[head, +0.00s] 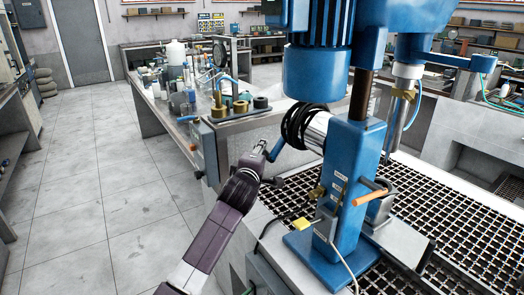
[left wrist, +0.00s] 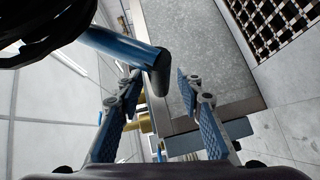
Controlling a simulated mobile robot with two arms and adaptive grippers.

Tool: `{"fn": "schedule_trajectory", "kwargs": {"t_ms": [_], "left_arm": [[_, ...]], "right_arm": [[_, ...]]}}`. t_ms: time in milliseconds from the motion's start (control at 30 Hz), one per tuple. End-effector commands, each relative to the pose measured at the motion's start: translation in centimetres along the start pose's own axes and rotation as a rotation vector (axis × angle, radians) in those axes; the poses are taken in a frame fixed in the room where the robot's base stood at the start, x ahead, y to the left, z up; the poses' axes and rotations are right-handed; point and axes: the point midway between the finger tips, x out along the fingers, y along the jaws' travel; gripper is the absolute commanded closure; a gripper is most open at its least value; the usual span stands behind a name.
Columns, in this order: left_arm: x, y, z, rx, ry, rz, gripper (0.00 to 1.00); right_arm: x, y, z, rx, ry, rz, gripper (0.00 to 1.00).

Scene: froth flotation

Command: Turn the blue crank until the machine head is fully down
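The machine has a blue motor head (head: 318,72) on a blue column (head: 352,165). The blue crank (head: 279,146) sticks out to the left, below black coils. In the left wrist view the crank (left wrist: 118,48) comes in from the upper left and ends in a dark tip. My left gripper (head: 262,150) is at the crank's outer end. In the left wrist view the gripper (left wrist: 158,80) is open, with the crank's tip between or just beyond its fingertips. I cannot tell if they touch. My right gripper is not in view.
A black grating (head: 450,225) surrounds the machine's base. A cluttered bench (head: 155,112) stands behind on the left. The tiled floor (head: 90,200) at left is clear.

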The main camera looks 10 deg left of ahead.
Motion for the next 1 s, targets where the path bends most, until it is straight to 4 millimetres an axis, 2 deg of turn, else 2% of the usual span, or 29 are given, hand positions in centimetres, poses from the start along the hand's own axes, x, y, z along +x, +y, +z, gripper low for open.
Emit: {"fn": "schedule_trajectory", "kwargs": {"t_ms": [200,467,800,1000], "left_arm": [[0.86,0.01,-0.01,0.002,0.0,0.0,0.66],[0.93,-0.04,-0.01,0.001,0.0,0.0,0.66],[0.91,-0.05,-0.01,0.001,0.0,0.0,1.0],[0.91,-0.06,0.0,0.001,0.0,-0.001,1.0]], "right_arm": [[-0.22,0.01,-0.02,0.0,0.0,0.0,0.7],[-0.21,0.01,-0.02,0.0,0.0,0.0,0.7],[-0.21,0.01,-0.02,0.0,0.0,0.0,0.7],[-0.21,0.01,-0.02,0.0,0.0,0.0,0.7]]}}
